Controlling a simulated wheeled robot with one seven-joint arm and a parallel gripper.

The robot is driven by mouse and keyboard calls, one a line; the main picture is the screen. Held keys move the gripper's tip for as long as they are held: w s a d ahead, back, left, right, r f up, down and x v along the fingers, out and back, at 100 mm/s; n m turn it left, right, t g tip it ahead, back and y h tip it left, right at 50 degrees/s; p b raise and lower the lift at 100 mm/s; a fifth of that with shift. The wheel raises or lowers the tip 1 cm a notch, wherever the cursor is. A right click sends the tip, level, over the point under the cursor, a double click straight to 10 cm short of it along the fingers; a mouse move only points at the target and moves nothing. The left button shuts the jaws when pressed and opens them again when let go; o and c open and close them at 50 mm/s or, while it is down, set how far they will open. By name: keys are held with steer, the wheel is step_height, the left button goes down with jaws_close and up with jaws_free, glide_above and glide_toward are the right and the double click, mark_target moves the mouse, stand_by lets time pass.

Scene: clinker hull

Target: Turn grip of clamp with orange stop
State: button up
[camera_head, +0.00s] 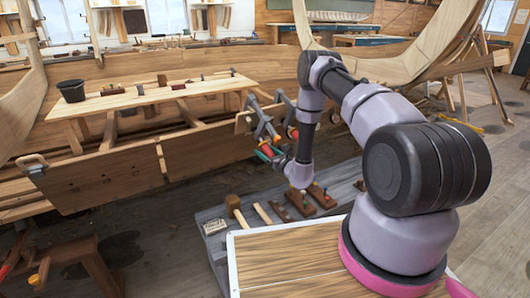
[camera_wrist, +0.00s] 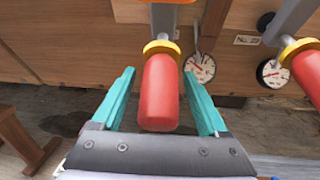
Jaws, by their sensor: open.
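A clamp with a red grip (camera_wrist: 160,92) and a yellow collar (camera_wrist: 161,47) is in the middle of the wrist view. An orange piece (camera_wrist: 170,2) shows at the top edge above its grey bar. My gripper (camera_wrist: 159,74) is open, with one teal finger on each side of the red grip. I cannot tell if either finger touches it. A second clamp's red grip (camera_wrist: 308,72) is at the right edge, outside my fingers. In the head view, grey clamps (camera_head: 262,122) hang on the hull planks, and my gripper (camera_head: 270,152) is at the nearer one.
Two round dials (camera_wrist: 200,67) (camera_wrist: 272,73) are on the planking behind the grips. Below my arm in the head view, a grey bench (camera_head: 240,243) holds wooden tools, including a mallet (camera_head: 236,209). A black bucket (camera_head: 71,91) stands on the plank at left.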

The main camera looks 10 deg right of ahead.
steer(key=shift+w+a, duration=0.1)
steer(key=shift+w, duration=0.15)
jaws_close()
steer(key=m+g+y, duration=0.1)
steer(key=y, duration=0.2)
steer(key=shift+s, duration=0.1)
steer(key=m+y, duration=0.1)
steer(key=m+g+y, duration=0.1)
steer(key=y, duration=0.1)
steer(key=shift+s+a+r+g, duration=0.15)
steer(key=shift+s+a+g, duration=0.05)
steer(key=shift+a+g, duration=0.15)
stand_by(0.6)
